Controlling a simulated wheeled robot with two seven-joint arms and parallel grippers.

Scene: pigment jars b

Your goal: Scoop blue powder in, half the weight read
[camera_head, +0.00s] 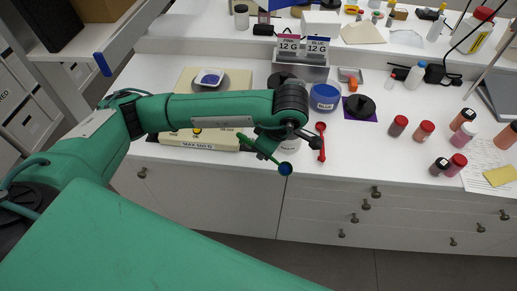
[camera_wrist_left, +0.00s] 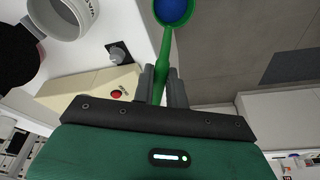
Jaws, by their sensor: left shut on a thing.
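My left gripper (camera_head: 264,148) is shut on the handle of a green scoop (camera_head: 246,140), held at the counter's front edge. The scoop's bowl holds blue powder and also shows in the left wrist view (camera_wrist_left: 173,10). The blue jar (camera_head: 324,98), labelled BLUE, stands to the right of my wrist. The scale (camera_head: 200,138), marked MAX 500 G, is left of the gripper, partly hidden by my arm. A white dish (camera_head: 209,77) with some blue in it sits on the scale. Cards at the back read PINK 12 G (camera_head: 287,44) and BLUE 12 G (camera_head: 317,46). My right gripper is not in view.
A white waste cup (camera_wrist_left: 68,18) stands near the scoop, mostly hidden by my gripper in the head view. A red scoop (camera_head: 321,142) lies to the right. A black lid (camera_head: 360,106) lies on a purple square. Several small jars (camera_head: 424,131) stand at the right.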

